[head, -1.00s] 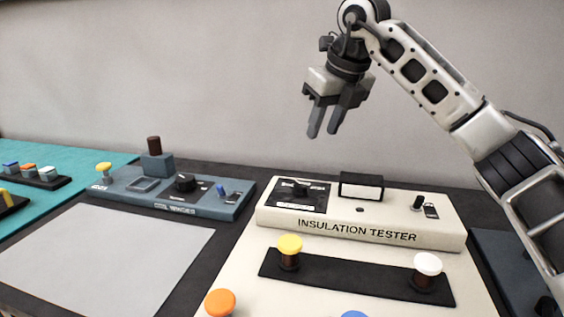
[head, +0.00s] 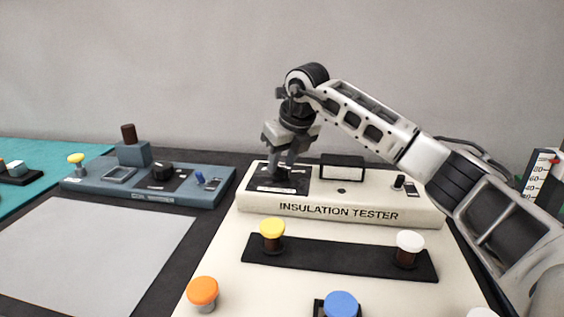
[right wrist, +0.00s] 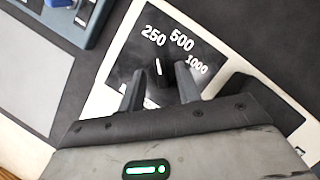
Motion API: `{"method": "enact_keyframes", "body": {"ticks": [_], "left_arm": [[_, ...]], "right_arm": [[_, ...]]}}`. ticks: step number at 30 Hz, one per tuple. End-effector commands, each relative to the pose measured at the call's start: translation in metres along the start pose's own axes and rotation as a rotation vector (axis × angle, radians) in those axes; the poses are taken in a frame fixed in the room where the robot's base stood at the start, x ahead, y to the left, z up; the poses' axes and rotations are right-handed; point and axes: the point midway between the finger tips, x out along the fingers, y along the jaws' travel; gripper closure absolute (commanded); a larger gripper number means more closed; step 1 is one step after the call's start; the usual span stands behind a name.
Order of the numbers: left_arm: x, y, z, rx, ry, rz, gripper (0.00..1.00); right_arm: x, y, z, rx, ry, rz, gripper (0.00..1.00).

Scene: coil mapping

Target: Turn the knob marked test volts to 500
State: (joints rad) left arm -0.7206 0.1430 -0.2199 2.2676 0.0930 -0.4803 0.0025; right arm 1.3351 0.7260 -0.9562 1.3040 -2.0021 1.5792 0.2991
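The insulation tester (head: 340,212) is a cream box with a black dial plate (head: 262,184) at its left end. In the right wrist view the plate (right wrist: 136,48) is marked 250, 500 and 1000. The black test volts knob (right wrist: 158,82) has a white pointer line aimed roughly at 250. My right gripper (head: 284,176) is down over the dial plate and hides the knob in the head view. In the right wrist view my right gripper (right wrist: 159,70) is open, one finger each side of the knob, with visible gaps. My left gripper is not in view.
A dark display box (head: 342,168) stands right of the dial, with a small toggle (head: 399,182) further right. Yellow (head: 272,228) and white (head: 409,241) posts stand on a black strip in front. A blue-grey instrument (head: 185,188) sits to the left.

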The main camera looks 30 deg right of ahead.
Motion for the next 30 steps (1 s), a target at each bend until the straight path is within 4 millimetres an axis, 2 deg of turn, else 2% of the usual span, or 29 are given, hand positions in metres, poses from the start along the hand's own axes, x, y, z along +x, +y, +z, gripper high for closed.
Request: {"method": "enact_keyframes", "body": {"ticks": [11,15,24,30], "left_arm": [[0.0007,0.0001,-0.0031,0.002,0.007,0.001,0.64],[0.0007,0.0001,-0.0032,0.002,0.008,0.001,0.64],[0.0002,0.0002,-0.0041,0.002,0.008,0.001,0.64],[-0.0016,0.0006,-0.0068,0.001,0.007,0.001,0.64]], "right_arm": [[0.0064,-0.0001,0.0002,0.000,-0.001,0.000,0.66],[0.0062,0.0000,0.0002,0.000,-0.001,0.000,1.00],[0.0056,0.0002,0.0003,0.012,-0.001,-0.006,1.00],[0.0048,0.0009,0.0009,0.081,-0.001,-0.034,1.00]]}}
